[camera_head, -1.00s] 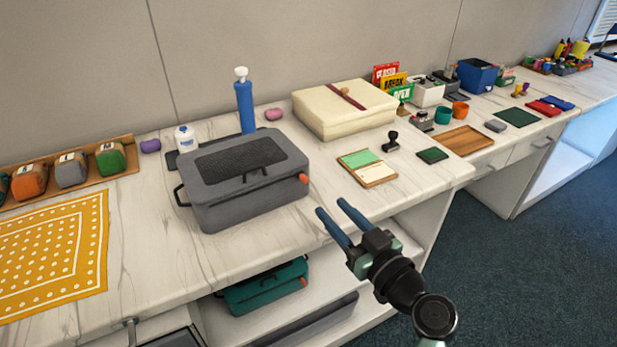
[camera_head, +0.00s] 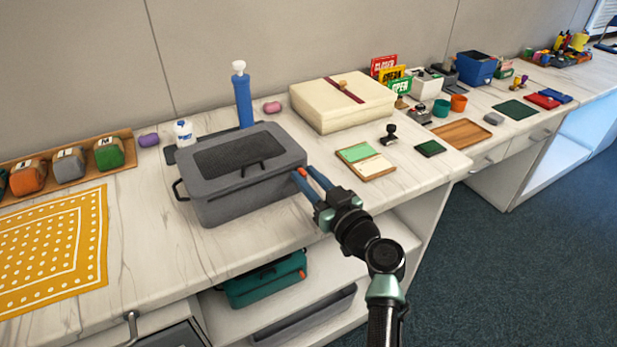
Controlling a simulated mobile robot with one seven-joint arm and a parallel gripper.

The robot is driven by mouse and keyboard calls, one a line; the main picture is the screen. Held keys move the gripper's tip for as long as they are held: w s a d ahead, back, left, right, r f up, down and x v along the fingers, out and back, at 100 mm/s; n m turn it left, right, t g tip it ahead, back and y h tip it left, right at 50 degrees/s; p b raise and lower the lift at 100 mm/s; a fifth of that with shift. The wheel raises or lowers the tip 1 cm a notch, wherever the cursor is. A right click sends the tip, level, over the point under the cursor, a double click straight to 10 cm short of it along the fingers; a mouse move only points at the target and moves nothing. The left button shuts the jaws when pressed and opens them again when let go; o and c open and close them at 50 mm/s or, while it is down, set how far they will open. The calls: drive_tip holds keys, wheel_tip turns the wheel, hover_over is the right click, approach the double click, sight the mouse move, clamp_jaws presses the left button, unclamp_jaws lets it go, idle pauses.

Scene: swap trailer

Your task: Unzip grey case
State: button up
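The grey case (camera_head: 235,200) sits closed on the white marbled counter, with a dark mesh panel and a black handle on its lid. Its orange zipper pull (camera_head: 302,172) is at the case's right front corner. My gripper (camera_head: 303,171), with blue fingers, is at that corner. Its fingertips are on either side of the orange pull and partly hide it. The fingers look apart; I cannot see contact with the pull.
A blue pump bottle (camera_head: 243,100) and a white bottle (camera_head: 184,133) stand behind the case. A cream box (camera_head: 345,115) and a notepad tray (camera_head: 378,172) are to the right. A yellow dotted cloth (camera_head: 50,250) lies left. A teal case (camera_head: 262,285) is on the shelf below.

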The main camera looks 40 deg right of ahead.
clamp_jaws()
idle(1.1)
